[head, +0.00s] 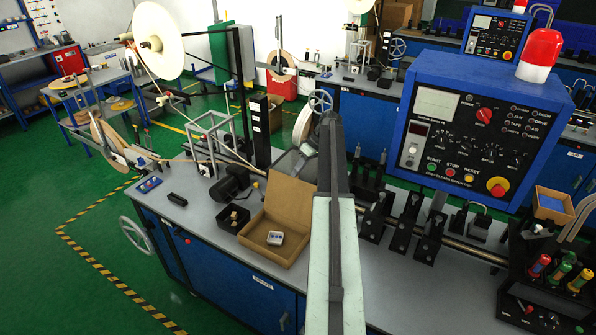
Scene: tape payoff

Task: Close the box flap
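A brown cardboard box (246,241) sits on the grey workbench (349,257), left of my arm. Its flap (291,202) stands raised along the far side, so the box is open. A small pale grey block with dark round marks (275,238) lies inside. My arm reaches up the middle of the picture, and my gripper (329,122) is at its far end, beyond and to the right of the flap in the picture. The fingers are seen from behind and run together, so I cannot tell whether they are open. The arm passes close by the box's right edge in the picture.
A small dark bin (233,218) and a black motor-like part (231,182) stand left of the box. Black brackets (377,214) on a shaft stand right of my arm. A blue control panel (481,130) rises behind them. The bench front is mostly clear.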

